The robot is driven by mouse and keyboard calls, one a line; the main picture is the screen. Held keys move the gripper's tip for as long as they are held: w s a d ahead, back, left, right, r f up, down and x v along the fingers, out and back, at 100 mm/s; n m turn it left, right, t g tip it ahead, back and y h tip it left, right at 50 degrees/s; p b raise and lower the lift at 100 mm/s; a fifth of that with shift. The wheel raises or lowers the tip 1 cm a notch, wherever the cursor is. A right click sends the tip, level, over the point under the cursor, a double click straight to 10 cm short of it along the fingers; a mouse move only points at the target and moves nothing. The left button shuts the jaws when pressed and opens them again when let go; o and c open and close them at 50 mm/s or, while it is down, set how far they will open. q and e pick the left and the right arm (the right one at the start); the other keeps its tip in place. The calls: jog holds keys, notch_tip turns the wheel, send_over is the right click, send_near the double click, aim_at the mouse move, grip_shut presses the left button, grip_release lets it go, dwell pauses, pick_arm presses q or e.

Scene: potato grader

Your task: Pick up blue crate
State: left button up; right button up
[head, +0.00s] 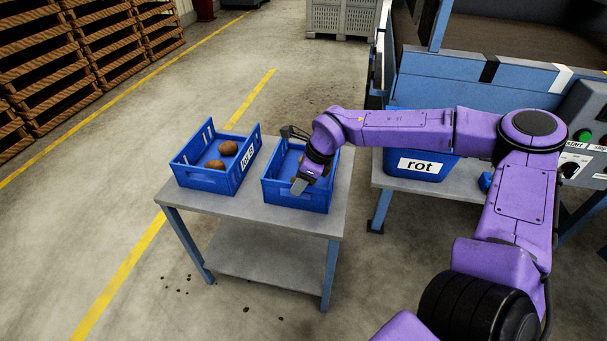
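Two blue crates stand side by side on a small grey table. The left blue crate (205,182) holds two brown potatoes (222,157) and has a white label on its right side. The right blue crate (290,201) is partly covered by my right gripper (301,184), which reaches over it from the right. A grey fingertip shows over the crate's front part; whether it touches the crate, and how far the fingers are apart, cannot be told. My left gripper is out of view.
A blue bin labelled "rot" (425,172) stands on a grey bench (400,186) at the right, partly behind my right arm. A control panel (580,150) is at the far right. Wooden pallets (75,50) are stacked at the left. The floor left of the table is clear.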

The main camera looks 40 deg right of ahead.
jog(key=x, duration=0.4)
jog(key=shift+w+a+f+b, duration=0.15)
jog(key=shift+a+f+b, duration=0.05)
jog(key=shift+a+b, duration=0.15)
jog(key=shift+c, duration=0.3)
grip_shut()
